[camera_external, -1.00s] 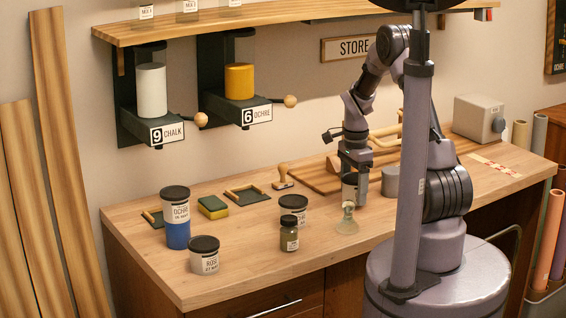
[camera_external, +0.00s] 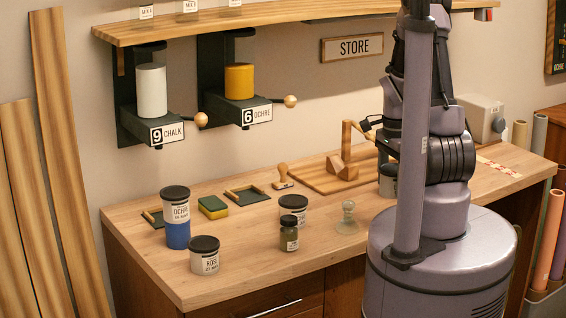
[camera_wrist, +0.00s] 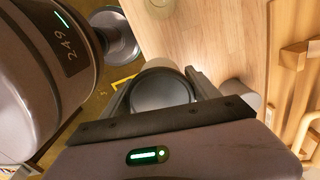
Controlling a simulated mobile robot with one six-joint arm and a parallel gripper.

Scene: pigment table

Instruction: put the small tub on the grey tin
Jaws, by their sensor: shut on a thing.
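The small tub (camera_wrist: 162,92) is between my fingers in the wrist view, with its dark round lid facing the camera. My gripper (camera_wrist: 156,82) is shut on it. In the wrist view a grey cylinder, apparently the grey tin (camera_wrist: 243,94), shows partly beside the right finger. In the external view the grey tin (camera_external: 388,188) stands on the bench just left of my column, partly hidden. My gripper and the tub are mostly behind my arm and column there, close to the tin. I cannot tell whether tub and tin touch.
A glass muller (camera_external: 348,218) stands left of the tin. A wooden board with an upright wooden piece (camera_external: 343,165) lies behind. The front middle bench is clear.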

